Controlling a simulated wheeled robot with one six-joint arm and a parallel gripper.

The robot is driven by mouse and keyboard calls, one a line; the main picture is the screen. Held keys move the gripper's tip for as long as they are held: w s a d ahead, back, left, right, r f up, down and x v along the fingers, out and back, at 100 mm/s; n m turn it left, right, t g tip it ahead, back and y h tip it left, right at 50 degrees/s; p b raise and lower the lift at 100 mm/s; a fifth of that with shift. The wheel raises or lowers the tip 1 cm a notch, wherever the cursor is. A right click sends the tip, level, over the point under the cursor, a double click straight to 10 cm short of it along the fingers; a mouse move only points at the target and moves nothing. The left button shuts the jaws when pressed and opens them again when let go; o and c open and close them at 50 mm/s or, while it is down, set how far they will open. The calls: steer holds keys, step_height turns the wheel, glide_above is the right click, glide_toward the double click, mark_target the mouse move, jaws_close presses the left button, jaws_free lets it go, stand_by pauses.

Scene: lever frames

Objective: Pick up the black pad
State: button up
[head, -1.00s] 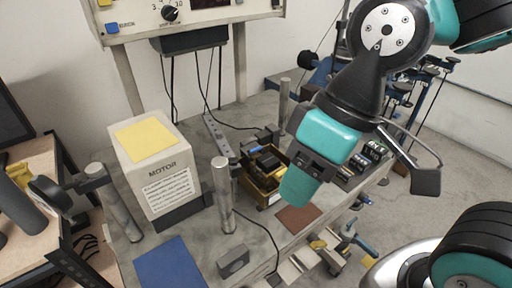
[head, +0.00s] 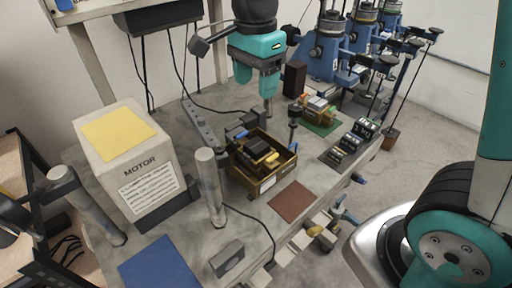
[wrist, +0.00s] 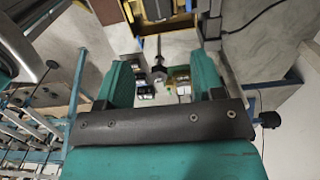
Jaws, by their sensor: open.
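A yellow-brown open bin (head: 265,186) stands on the grey bench and holds several black and yellow pieces. A flat black piece (head: 257,149) lies on top of them and looks like the black pad; I cannot be certain. Black pieces in the bin also show at the top edge of the wrist view (wrist: 157,10). My gripper (head: 257,88) is above the bench behind the bin, apart from it, pointing down. In the wrist view my gripper (wrist: 160,84) has its teal fingers wide apart, with nothing held between them.
A motor box (head: 125,160) with a yellow top and an upright metal post (head: 210,187) stand left of the bin. A brown mat (head: 292,201) lies in front right. A green tray (head: 319,122) of small parts and blue stands (head: 327,50) are behind right.

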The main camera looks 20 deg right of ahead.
steer(key=p, duration=0.2)
glide_above(256, 145)
step_height(256, 145, down, 10)
steer(key=shift+w+d+f, duration=0.1)
steer(key=shift+f, duration=0.15)
steer(key=shift+f+p, duration=0.65)
steer(key=shift+f, duration=2)
steer(key=c, duration=0.9)
steer(key=shift+r, duration=0.1)
steer(key=shift+c, duration=0.2)
